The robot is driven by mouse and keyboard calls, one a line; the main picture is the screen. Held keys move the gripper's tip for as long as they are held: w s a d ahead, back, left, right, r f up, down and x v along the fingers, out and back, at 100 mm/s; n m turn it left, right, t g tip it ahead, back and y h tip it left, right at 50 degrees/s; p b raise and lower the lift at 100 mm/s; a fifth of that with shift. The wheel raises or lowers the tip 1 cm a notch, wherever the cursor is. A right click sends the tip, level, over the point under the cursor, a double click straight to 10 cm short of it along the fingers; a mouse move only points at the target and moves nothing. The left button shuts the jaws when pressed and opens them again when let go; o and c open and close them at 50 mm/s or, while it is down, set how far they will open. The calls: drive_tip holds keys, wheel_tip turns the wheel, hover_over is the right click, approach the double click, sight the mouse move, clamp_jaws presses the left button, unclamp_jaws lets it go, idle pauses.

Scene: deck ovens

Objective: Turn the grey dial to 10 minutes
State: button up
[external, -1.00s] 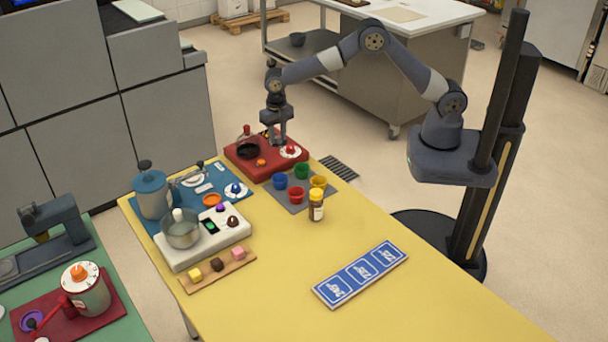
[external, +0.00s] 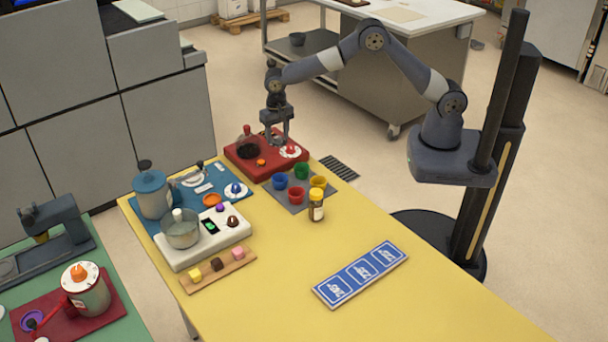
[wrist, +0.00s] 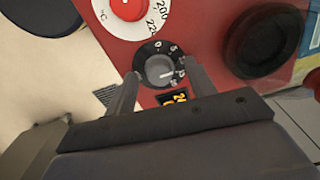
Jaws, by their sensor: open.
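The grey dial (wrist: 159,70) sits on a black round scale on the red unit (external: 257,173). In the wrist view its white pointer line points to the right; the scale's small numbers are too blurred to read. My gripper (wrist: 162,68) is open, with one finger on each side of the dial and visible gaps between. In the external view my gripper (external: 275,138) hangs over the back of the red unit and the dial cannot be made out there. A small display (wrist: 173,97) with yellow characters, partly cut off, lies beside the dial.
A red knob on a white scale (external: 290,152), also in the wrist view (wrist: 128,8), stands close to the gripper. A black disc (wrist: 262,40) lies on the other side. Coloured cups (external: 280,181), a bottle (external: 316,206) and a white scale unit (external: 185,258) stand nearer on the yellow table.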

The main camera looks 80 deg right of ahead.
sight(278, 137)
wheel_tip(278, 137, up, 11)
drive_tip(key=shift+b, duration=0.45)
drive_tip(key=shift+f, duration=0.25)
wheel_tip(278, 137, down, 10)
drive_tip(key=shift+f+p, duration=0.1)
drive_tip(key=shift+p, duration=0.35)
drive_tip(key=shift+f, duration=0.25)
drive_tip(key=shift+n, duration=0.3)
